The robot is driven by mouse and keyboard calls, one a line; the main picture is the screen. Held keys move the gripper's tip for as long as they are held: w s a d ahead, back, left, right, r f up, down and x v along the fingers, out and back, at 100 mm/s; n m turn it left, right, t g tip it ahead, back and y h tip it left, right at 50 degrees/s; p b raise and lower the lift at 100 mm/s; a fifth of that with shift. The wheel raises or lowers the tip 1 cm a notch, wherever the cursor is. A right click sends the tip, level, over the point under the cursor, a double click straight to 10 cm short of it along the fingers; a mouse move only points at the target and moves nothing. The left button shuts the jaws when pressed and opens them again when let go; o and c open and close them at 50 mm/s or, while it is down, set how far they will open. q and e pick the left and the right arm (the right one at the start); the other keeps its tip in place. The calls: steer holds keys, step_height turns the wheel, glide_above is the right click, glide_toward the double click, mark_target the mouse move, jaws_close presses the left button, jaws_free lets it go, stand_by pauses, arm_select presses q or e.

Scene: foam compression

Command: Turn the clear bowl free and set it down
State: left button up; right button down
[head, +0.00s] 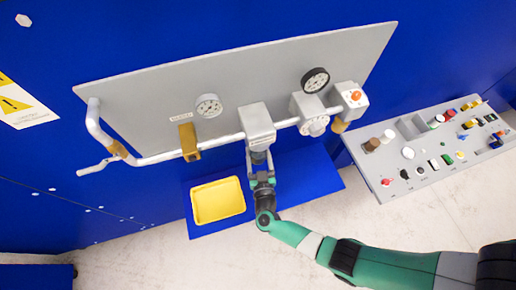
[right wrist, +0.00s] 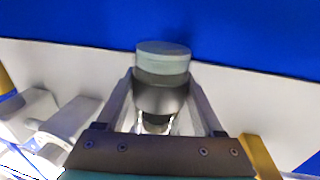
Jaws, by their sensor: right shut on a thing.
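The clear bowl (head: 258,157) shows as a small greyish piece directly under the square grey housing (head: 257,124) on the pipe. No gap between them is visible in the head view. My right gripper (head: 261,180) reaches up from below and is shut on the bowl. In the right wrist view, a rounded, pale translucent and dark-banded cylinder (right wrist: 163,65), which I take to be the bowl, stands between the two fingers of my right gripper (right wrist: 160,98). Whether its thread is engaged cannot be seen. My left gripper is not in view.
A yellow tray (head: 218,219) lies on a blue shelf (head: 313,181) left of my right gripper. Two gauges, a brass-coloured valve (head: 189,142) and a round regulator (head: 314,124) flank the housing along the pipe. A grey panel of small parts (head: 432,165) stands at right.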

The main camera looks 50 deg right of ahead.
mark_target(260, 161)
step_height(260, 161, down, 7)
steer(key=b, duration=0.5)
steer(key=shift+r, duration=0.2)
stand_by(0.4)
steer(key=s+d+b, duration=0.2)
steer(key=s+d, duration=1.2)
steer(key=d, duration=0.2)
steer(key=shift+s, duration=0.3)
